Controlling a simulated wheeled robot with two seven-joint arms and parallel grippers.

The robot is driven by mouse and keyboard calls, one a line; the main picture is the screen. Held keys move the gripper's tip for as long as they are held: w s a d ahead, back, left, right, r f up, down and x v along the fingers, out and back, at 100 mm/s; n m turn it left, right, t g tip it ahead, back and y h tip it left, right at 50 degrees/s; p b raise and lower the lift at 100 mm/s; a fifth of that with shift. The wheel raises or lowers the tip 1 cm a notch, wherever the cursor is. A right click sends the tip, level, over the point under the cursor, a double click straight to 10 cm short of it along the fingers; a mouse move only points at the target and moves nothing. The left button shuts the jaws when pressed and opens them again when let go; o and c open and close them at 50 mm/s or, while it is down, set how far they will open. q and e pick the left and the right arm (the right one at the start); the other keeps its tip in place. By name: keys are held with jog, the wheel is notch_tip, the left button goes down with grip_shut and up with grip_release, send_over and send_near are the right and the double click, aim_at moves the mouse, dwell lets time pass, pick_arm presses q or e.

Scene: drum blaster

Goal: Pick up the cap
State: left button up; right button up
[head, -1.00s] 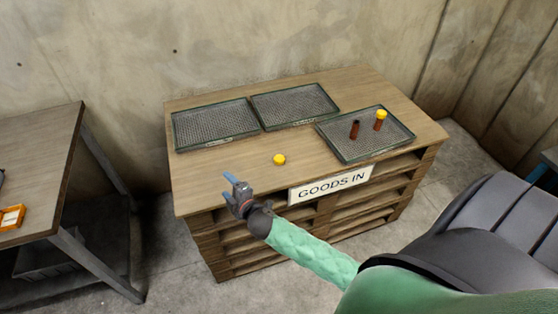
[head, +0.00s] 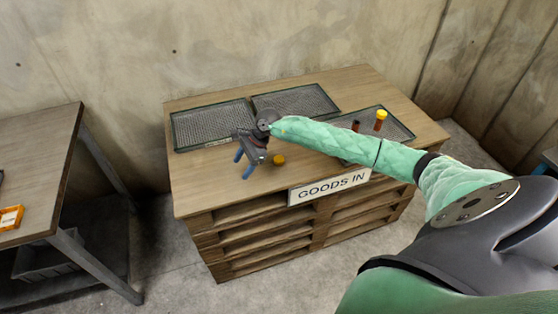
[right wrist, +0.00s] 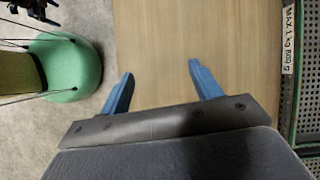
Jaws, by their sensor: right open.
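The yellow cap (head: 279,160) lies on the wooden bench top, in front of the trays. My right gripper (head: 242,166) is above the bench, just left of the cap in the head view. Its blue fingers are apart, with nothing between them. In the right wrist view, the open fingers (right wrist: 163,88) have bare wood between them, and the cap is not seen there. My left gripper is in no view.
Two mesh trays (head: 176,137) lie at the back of the bench. A third tray (head: 407,132) at the right holds a brown bottle (head: 355,126) and a yellow-capped bottle (head: 380,119), partly behind my arm. A GOODS IN sign (head: 329,187) is on the front edge.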

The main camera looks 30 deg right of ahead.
aim_at(279, 159)
jog(key=d+h, duration=0.2)
jog(key=d, duration=0.3)
jog(key=d+r+n+h, duration=0.1)
jog(key=d, duration=0.4)
jog(key=w+d+r+g+h, duration=0.1)
jog(key=d+h, duration=0.1)
jog(key=d, duration=0.3)
jog(key=shift+r+n+h, duration=0.15)
jog(key=shift+n+h, duration=0.15)
jog(key=shift+d, duration=0.35)
jog(key=shift+d+f, duration=0.1)
jog(key=shift+f, duration=0.1)
jog(key=shift+f+p, duration=0.35)
jog(key=shift+p, duration=0.05)
jog(key=shift+f+p, duration=0.35)
jog(key=shift+f, duration=0.45)
jog(key=f+p, duration=0.2)
jog(key=f, duration=0.1)
jog(key=shift+s+a+f+p, duration=0.3)
jog(key=shift+a+f+p, duration=0.1)
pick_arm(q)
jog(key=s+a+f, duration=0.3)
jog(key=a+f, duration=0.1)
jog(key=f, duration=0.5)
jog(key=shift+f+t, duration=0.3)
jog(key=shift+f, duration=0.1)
pick_arm(e)
jog(key=shift+f, duration=0.55)
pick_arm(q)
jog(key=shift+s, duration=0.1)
